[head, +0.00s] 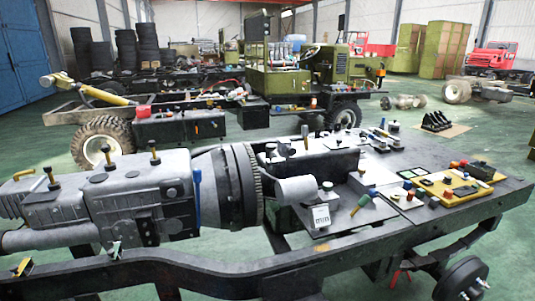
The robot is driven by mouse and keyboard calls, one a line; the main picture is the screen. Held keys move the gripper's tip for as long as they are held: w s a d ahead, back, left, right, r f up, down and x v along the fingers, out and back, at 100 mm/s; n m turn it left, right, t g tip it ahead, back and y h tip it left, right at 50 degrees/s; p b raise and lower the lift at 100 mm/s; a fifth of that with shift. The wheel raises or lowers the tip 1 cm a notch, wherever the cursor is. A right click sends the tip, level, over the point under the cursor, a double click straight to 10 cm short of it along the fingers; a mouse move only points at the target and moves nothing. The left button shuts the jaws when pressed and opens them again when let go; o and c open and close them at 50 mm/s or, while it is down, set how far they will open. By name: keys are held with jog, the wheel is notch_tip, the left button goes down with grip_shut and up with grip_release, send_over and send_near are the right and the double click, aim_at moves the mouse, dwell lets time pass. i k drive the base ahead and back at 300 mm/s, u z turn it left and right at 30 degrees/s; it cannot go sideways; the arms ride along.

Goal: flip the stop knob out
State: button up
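Several small knobs and levers stand on the near chassis, and I cannot tell which one is the stop knob. A yellow panel (478,190) at the right end of the chassis carries small dark and coloured controls. My gripper is not in view.
The near chassis frame (190,270) runs across the front, with a grey gearbox (120,205) at left. A dark wheel hub (462,280) is at lower right. A second chassis with a green cab (275,80) stands behind. Green floor (490,120) is open at right.

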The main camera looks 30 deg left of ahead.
aim_at(291, 150)
jog(key=u, duration=0.9)
jog(key=i, duration=1.05)
jog(key=u, duration=0.3)
jog(key=k, duration=1)
jog(key=z, duration=1.95)
jog(key=i, duration=3.15)
jog(key=u, duration=0.05)
